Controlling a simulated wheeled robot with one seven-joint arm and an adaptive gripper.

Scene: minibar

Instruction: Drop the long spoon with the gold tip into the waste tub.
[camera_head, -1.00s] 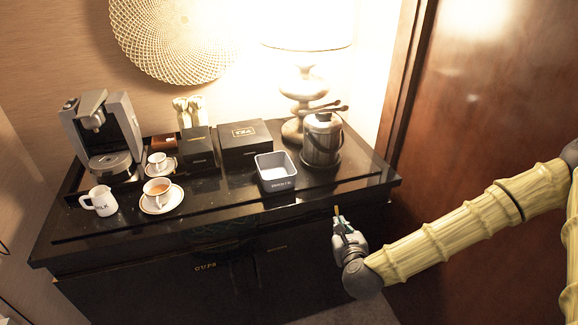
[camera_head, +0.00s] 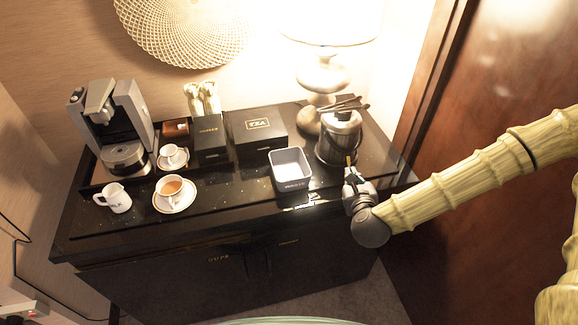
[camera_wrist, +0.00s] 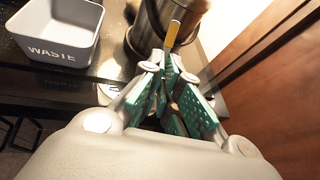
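The grey waste tub (camera_head: 293,186) stands on the black counter, left of the metal bucket. In the wrist view the waste tub (camera_wrist: 60,52) is at the upper left, its white lettering facing me. My gripper (camera_head: 352,178) is at the counter's front edge, right of the tub and in front of the bucket. In the wrist view the green-padded fingers of my gripper (camera_wrist: 172,80) are closed around the long spoon (camera_wrist: 172,34). Its gold tip sticks up beyond the fingers, apart from the tub. The spoon's lower part is hidden between the fingers.
A metal bucket (camera_head: 337,150) with dark tongs on top stands close behind my gripper. A lamp (camera_head: 322,75), black tea box (camera_head: 257,130), coffee machine (camera_head: 120,130), milk jug (camera_head: 116,200) and coffee cup (camera_head: 171,188) occupy the counter. The wooden door (camera_head: 450,130) is at the right.

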